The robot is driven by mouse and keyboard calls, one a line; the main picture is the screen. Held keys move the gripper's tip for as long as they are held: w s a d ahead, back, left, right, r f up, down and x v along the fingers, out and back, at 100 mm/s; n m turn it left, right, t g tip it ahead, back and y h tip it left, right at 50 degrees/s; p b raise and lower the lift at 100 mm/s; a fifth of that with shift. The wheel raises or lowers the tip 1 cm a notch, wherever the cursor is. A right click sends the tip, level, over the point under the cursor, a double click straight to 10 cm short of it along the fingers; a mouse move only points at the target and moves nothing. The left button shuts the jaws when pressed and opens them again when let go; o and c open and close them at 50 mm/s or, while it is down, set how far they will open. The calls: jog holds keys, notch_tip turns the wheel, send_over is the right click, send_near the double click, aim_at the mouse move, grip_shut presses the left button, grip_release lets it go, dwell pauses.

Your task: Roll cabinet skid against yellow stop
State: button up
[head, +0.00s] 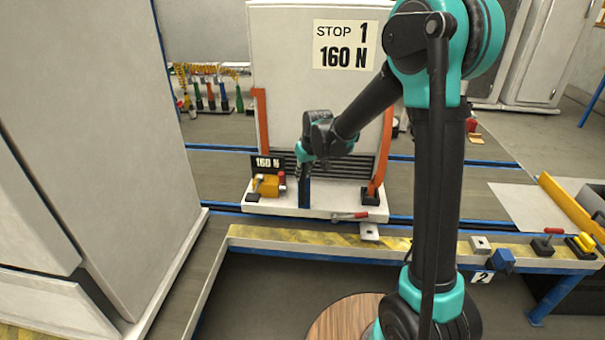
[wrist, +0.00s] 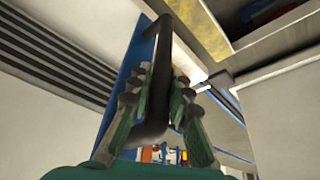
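The white cabinet (head: 300,95) with a "STOP 1 160 N" label stands upright on a low white skid (head: 300,210) at the middle of the head view. A blue post (head: 305,193) rises from the skid's front. My gripper (head: 304,160) is at the top of this post. In the wrist view, my fingers (wrist: 158,95) lie on both sides of a black handle (wrist: 156,125) and appear closed on it, with the blue post behind. A long yellow bar (head: 572,210), seemingly the stop, lies on a pale plate at the right, well apart from the skid.
Blue rails (head: 400,220) run left to right past the skid. A tall grey cabinet (head: 90,130) stands close at left. The floor between the skid and yellow bar is partly hidden by my arm.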

grip_shut()
jog(key=d, duration=2.5)
jog(key=shift+s, duration=0.4)
jog(key=shift+d, duration=0.15)
jog(key=o, duration=0.6)
grip_release()
jog(key=shift+d, duration=0.25)
jog(key=shift+a, duration=0.25)
jog(key=v, duration=1.2)
